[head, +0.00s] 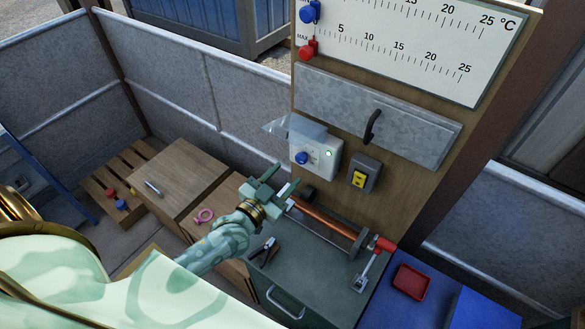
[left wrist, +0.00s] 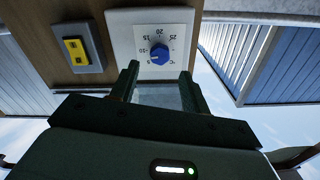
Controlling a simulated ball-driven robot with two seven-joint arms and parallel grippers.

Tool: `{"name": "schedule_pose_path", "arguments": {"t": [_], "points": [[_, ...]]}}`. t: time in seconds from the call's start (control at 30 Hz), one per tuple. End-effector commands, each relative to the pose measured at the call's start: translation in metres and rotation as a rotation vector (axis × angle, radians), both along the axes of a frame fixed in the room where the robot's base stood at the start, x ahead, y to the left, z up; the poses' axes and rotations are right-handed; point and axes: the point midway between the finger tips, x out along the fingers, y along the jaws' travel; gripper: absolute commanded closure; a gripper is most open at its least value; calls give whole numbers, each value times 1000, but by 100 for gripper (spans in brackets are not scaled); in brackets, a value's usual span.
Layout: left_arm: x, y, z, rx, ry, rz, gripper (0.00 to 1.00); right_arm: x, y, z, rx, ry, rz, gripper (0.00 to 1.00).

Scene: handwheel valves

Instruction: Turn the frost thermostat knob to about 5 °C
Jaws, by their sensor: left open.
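In the left wrist view the thermostat (left wrist: 124,28) shows a dial with numbers around the blue knob (left wrist: 159,53); the picture is turned, and the knob's exact setting is too small to read. My left gripper (head: 272,182) is open and empty, below and in front of the thermostat. In its wrist view the open fingers (left wrist: 160,82) point toward the knob, apparently apart from it.
A yellow-buttoned switch box (head: 361,177) sits right of the thermostat. A metal plate with a dark handle (head: 371,128) is above. A copper pipe with a red valve (head: 383,244) runs below, over a green cabinet (head: 310,270) with pliers on it. A red tray (head: 411,282) stands right.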

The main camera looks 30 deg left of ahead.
Motion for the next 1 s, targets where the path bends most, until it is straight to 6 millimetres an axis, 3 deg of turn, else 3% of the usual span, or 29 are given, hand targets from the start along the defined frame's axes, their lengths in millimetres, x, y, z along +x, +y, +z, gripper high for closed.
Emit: {"name": "schedule_pose_path", "arguments": {"t": [0.4, 0.87, 1.0], "points": [[51, -7, -3, 0, 0, 1, 54, -2, 0, -26, 1, 4, 0, 100], [53, -7, 0, 1, 2, 0, 54, -1, 1, -20, 1, 3, 0, 100], [53, -7, 0, 1, 2, 0, 87, -1, 1, -20, 1, 3, 0, 100]]}}
